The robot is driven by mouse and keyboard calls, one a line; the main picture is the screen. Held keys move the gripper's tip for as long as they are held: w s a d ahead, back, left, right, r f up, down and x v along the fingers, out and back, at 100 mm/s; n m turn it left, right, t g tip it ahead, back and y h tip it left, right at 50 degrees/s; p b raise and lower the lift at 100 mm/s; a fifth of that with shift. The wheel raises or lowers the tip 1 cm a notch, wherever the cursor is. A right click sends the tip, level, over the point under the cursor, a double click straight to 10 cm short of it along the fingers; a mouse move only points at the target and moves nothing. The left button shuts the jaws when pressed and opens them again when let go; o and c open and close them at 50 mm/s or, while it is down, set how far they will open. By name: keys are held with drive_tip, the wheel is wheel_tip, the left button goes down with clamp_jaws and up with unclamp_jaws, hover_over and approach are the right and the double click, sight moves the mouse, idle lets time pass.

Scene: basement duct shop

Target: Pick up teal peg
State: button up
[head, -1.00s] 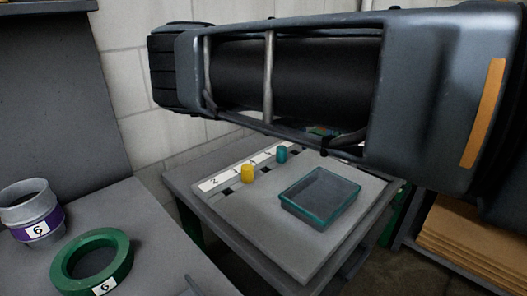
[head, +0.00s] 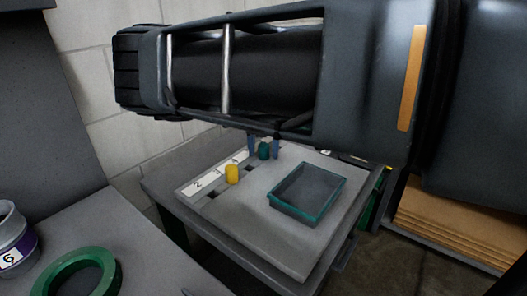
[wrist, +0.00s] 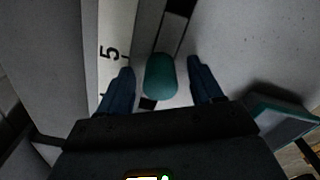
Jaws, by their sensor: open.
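The teal peg (head: 264,151) stands on the grey board at the far end of the numbered strip. It also shows in the wrist view (wrist: 160,76), between the two blue fingers. My gripper (head: 263,147) is open, with one finger on each side of the peg. In the wrist view my gripper (wrist: 163,84) shows a gap on both sides of the peg, so neither finger appears to touch it. The upper part of my gripper is hidden behind my arm in the head view.
A yellow peg (head: 232,174) stands nearer on the board beside the white numbered strip (head: 206,181). A teal-rimmed tray (head: 325,207) sits to the right, empty. A green ring (head: 78,277) and a grey collar (head: 14,238) lie on the left bench.

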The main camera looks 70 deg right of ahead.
drive_tip(key=shift+f, duration=0.2)
drive_tip(key=c, duration=1.1)
drive_tip(key=shift+r, duration=0.15)
